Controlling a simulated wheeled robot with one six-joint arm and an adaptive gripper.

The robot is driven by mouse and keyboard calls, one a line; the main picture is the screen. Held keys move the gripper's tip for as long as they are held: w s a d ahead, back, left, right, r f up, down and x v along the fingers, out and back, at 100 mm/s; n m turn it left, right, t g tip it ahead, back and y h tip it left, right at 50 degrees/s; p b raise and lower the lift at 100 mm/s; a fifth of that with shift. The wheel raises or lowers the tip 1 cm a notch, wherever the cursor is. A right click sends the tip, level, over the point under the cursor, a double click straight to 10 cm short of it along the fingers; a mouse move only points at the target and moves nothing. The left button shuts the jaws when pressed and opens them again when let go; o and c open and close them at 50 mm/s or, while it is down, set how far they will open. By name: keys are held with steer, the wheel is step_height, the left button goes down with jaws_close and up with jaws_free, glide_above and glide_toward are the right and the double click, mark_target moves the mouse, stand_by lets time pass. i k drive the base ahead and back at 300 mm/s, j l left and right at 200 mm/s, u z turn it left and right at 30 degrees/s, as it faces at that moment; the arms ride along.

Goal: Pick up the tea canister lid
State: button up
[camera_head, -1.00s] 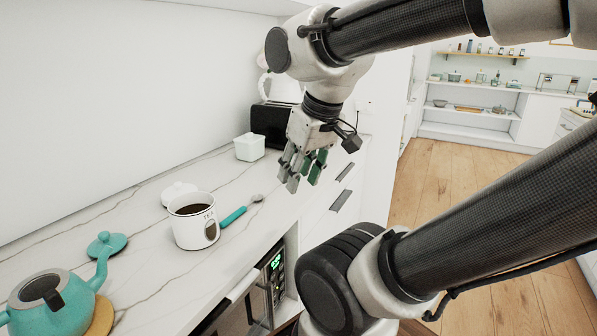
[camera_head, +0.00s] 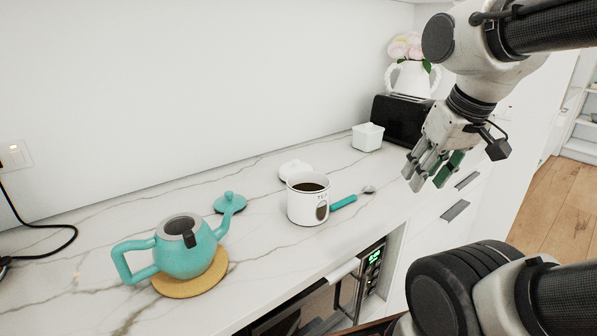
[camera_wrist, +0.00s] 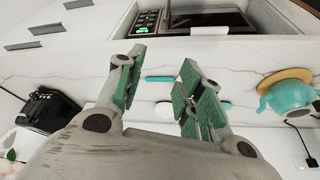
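The white tea canister lid (camera_head: 294,170) lies on the marble counter just behind the white tea canister (camera_head: 306,207), which partly hides it. The canister stands upright, uncovered, with dark contents. My gripper (camera_head: 427,178) is open and empty, in the air to the right of the canister and lid, near the counter's front edge. In the wrist view my gripper (camera_wrist: 162,70) has its fingers spread, with bare counter and a teal handle between and beyond them. A small white shape shows there too; I cannot tell whether it is the lid.
A teal spoon (camera_head: 343,202) lies right of the canister. A teal teapot (camera_head: 190,255) on a round wooden trivet (camera_head: 205,285) and its teal lid (camera_head: 229,203) are to the left. A white square container (camera_head: 367,137) and a black toaster (camera_head: 400,118) stand at the back right.

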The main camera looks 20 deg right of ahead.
mark_target(296, 165)
steer(key=i+l+u, duration=0.15)
steer(key=l+u, duration=0.2)
steer(key=l, duration=0.5)
steer(key=i+l+u, duration=0.1)
steer(key=l+u, duration=0.3)
steer(key=l, duration=0.45)
